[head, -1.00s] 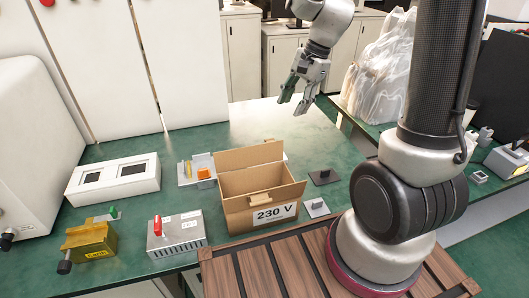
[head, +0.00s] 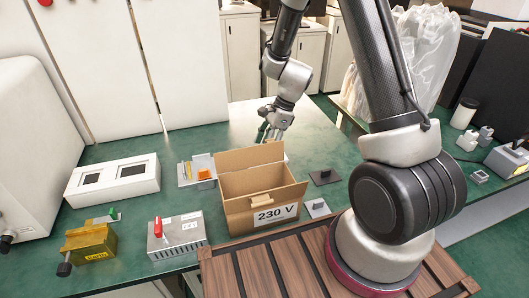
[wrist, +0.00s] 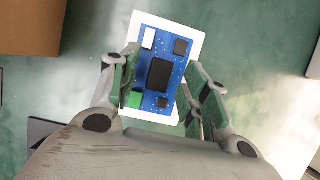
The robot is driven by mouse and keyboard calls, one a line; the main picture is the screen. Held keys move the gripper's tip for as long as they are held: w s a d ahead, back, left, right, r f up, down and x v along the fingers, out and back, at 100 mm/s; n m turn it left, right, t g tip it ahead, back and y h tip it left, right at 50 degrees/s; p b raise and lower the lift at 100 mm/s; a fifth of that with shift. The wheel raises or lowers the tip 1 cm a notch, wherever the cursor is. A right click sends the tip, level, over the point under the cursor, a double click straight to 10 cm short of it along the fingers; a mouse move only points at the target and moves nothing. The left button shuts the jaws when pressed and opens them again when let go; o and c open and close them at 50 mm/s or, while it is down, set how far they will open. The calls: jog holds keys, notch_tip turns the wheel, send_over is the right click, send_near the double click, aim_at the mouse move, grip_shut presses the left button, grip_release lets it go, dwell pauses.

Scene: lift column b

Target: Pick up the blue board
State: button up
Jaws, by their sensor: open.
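The blue board (wrist: 160,58) shows in the wrist view, lying on a white base on the green bench top. It carries a large black chip, smaller dark parts, a white part and a green block. In the head view the cardboard box hides it, apart from perhaps a pale edge. My gripper (wrist: 160,95) is open, with one finger to each side of the board in the wrist view. I cannot tell how high the fingertips are above it. In the head view my gripper (head: 272,134) points down just behind the box.
The open cardboard box (head: 245,208) marked 230 V stands close in front of my gripper. Dark and grey plates with knobs (head: 325,177) lie to its right. A plate with an orange part (head: 203,173) lies to its left. The bench behind my gripper is clear.

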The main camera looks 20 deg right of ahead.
jog(key=shift+f, duration=0.15)
grip_shut()
